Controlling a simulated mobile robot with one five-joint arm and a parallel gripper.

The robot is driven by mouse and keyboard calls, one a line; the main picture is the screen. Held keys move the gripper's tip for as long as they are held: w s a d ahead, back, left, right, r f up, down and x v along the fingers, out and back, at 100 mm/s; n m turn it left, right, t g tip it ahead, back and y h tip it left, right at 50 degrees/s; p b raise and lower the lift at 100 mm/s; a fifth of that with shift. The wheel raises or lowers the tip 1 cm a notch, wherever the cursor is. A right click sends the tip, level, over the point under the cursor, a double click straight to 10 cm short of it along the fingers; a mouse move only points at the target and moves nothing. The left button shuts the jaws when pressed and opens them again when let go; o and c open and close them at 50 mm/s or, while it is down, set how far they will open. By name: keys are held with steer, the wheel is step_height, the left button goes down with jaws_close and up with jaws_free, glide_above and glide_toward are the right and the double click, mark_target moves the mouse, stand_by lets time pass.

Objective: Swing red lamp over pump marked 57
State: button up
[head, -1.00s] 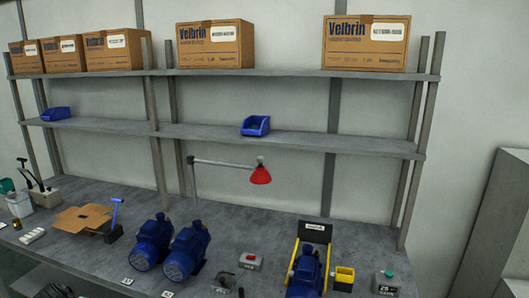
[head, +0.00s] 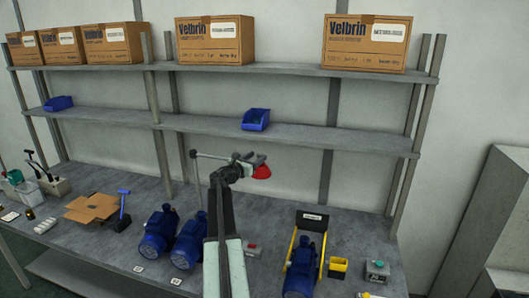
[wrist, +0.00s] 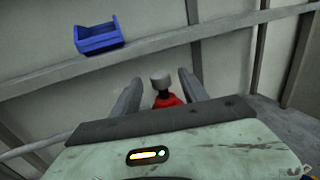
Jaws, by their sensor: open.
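The red lamp (head: 262,172) hangs at the end of a thin grey swing arm (head: 208,156) above the bench. My gripper (head: 262,158) is at the lamp's top in the head view and partly covers it. In the wrist view the lamp's grey knob and red shade (wrist: 165,98) show between the two open fingers of my gripper (wrist: 161,85); whether they touch is unclear. Blue pumps stand on the bench: one at left (head: 160,231), one beside it (head: 189,241), and one in a yellow-sided stand (head: 301,270) at right. Their number tags are too small to read.
Behind are shelves with Velbrin boxes (head: 215,42) and blue bins (head: 256,119). An open carton (head: 92,207) lies at left.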

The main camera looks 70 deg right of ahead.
steer(key=x, duration=0.7)
steer(key=shift+d, duration=0.1)
jaws_close()
stand_by(1.1)
